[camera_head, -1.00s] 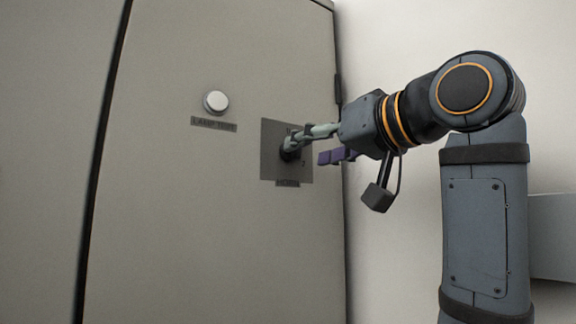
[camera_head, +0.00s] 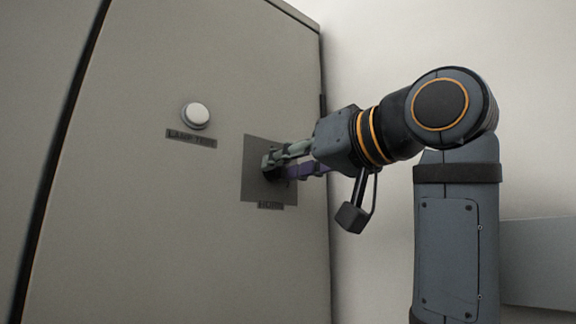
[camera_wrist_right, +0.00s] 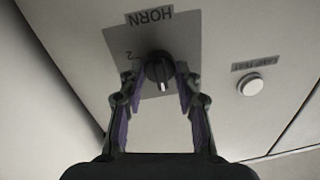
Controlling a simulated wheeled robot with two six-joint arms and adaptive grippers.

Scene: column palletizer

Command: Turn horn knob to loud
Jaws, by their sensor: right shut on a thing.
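The black horn knob (camera_wrist_right: 158,68) sits on a grey plate (camera_wrist_right: 114,38) marked HORN, which appears upside down in the right wrist view. The knob's white mark shows at its lower end in that view, and a "2" is printed on the plate to its left. My right gripper (camera_wrist_right: 156,76) is shut on the knob, one finger on each side. In the head view this gripper (camera_head: 270,166) reaches in from the right and hides most of the knob. The grey plate also shows there (camera_head: 254,190). My left gripper is in neither view.
A round white button (camera_head: 195,115) with a LAMP TEST label (camera_head: 191,139) is on the same cabinet door (camera_head: 130,230), up and left of the plate. A pale wall (camera_head: 440,40) stands to the right. The door around the plate is clear.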

